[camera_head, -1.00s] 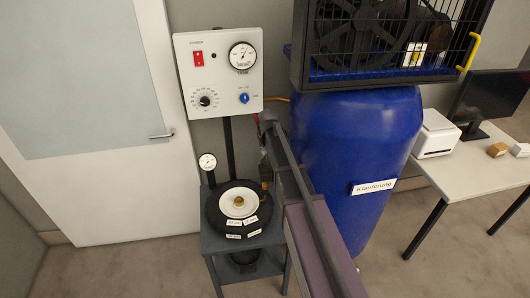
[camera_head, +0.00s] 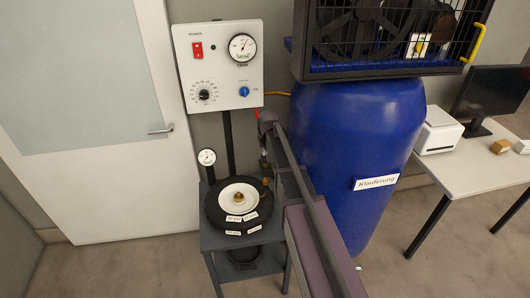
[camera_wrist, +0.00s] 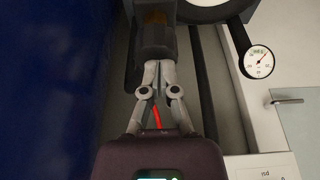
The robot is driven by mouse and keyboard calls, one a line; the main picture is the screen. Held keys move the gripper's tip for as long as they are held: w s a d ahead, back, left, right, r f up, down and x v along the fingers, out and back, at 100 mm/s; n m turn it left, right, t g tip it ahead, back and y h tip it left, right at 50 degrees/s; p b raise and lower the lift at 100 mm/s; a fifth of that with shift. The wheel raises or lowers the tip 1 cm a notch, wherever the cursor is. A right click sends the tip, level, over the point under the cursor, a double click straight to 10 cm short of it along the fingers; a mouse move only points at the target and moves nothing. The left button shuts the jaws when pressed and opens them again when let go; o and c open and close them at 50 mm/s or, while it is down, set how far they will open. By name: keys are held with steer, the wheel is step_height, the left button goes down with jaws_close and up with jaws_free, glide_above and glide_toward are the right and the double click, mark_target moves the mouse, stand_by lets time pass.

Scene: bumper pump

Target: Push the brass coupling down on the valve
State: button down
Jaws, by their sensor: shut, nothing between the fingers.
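The brass coupling (camera_head: 265,182) stands at the right rim of the black tyre-like bumper (camera_head: 213,213) in the head view. The valve under it is too small to make out. My gripper (camera_head: 265,163) is over the coupling, pointing down. In the wrist view my gripper (camera_wrist: 152,64) has its fingers together with nothing between them. A dark cylindrical piece (camera_wrist: 155,38) lies just beyond the fingertips, with a dim brownish part (camera_wrist: 155,17) beyond it. Whether the tips touch it, I cannot tell.
A white disc with a brass knob (camera_head: 239,197) is in the bumper's middle. A control box (camera_head: 218,65) and a small gauge (camera_head: 207,157) stand behind. A blue tank (camera_head: 355,150) is close on the right. A white door (camera_head: 95,190) is at the left.

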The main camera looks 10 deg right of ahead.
mark_target(265, 157)
step_height(265, 157, down, 4)
steer(key=b, duration=0.3)
steer(key=shift+r+b, duration=0.2)
steer(key=shift+b, duration=0.1)
steer(key=shift+s, duration=0.1)
steer(key=shift+r, duration=0.15)
step_height(265, 157, up, 4)
steer(key=p, duration=0.4)
steer(key=p+v, duration=0.9)
steer(key=shift+r+p, duration=0.4)
steer(key=shift+s, duration=0.15)
stand_by(0.5)
